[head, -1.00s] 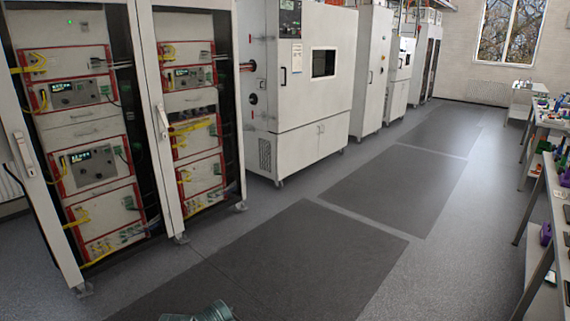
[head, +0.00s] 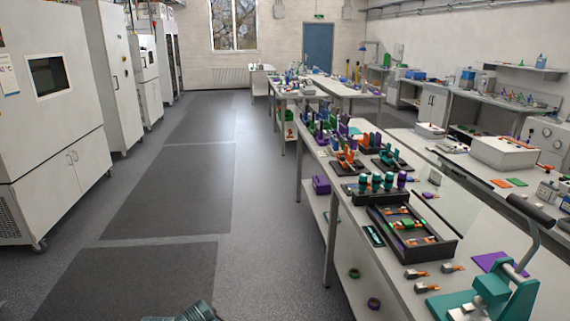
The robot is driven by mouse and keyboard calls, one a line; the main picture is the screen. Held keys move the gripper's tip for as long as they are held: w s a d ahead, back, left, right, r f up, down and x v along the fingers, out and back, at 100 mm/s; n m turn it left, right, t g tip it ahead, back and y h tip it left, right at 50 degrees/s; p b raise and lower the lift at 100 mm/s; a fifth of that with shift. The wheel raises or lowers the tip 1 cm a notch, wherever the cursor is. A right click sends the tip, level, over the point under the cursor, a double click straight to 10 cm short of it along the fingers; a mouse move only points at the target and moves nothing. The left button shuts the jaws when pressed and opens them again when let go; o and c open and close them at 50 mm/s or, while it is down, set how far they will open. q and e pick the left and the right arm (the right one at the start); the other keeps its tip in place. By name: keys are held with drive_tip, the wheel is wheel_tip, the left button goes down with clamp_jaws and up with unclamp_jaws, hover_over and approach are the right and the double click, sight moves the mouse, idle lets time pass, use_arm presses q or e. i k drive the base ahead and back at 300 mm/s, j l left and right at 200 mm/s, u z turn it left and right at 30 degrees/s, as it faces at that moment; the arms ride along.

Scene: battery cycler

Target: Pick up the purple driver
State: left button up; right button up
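A small purple-handled driver (head: 402,180) stands upright at the right end of a dark holder (head: 372,195) on the long workbench at the right. Several teal-handled drivers (head: 376,181) stand in the same holder to its left. Only the handles show; the shafts are hidden in the holder. Neither of my grippers can be made out. A grey-green part at the bottom edge seems to be mine, and it is well away from the bench.
A black tray (head: 457,247) with orange and green parts sits in front of the holder. A teal lever press (head: 485,295) stands at the near end. Cabinets (head: 45,120) line the left. The aisle floor (head: 190,190) is clear.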

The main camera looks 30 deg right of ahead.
sight(401, 179)
drive_tip(key=i+z, duration=0.4)
drive_tip(key=i, duration=0.25)
drive_tip(key=i+z, duration=0.35)
drive_tip(key=i, duration=0.35)
drive_tip(key=i+j+z, duration=0.1)
drive_tip(key=i+z, duration=0.35)
drive_tip(key=i+j+z, duration=0.25)
drive_tip(key=z, duration=0.2)
drive_tip(key=i+j+z, duration=0.65)
drive_tip(key=j+z, duration=0.2)
drive_tip(key=i+j+z, duration=0.2)
drive_tip(key=j, duration=0.15)
drive_tip(key=j+z, duration=0.2)
drive_tip(key=j, duration=0.15)
drive_tip(key=i+j+z, duration=0.15)
drive_tip(key=j, duration=0.25)
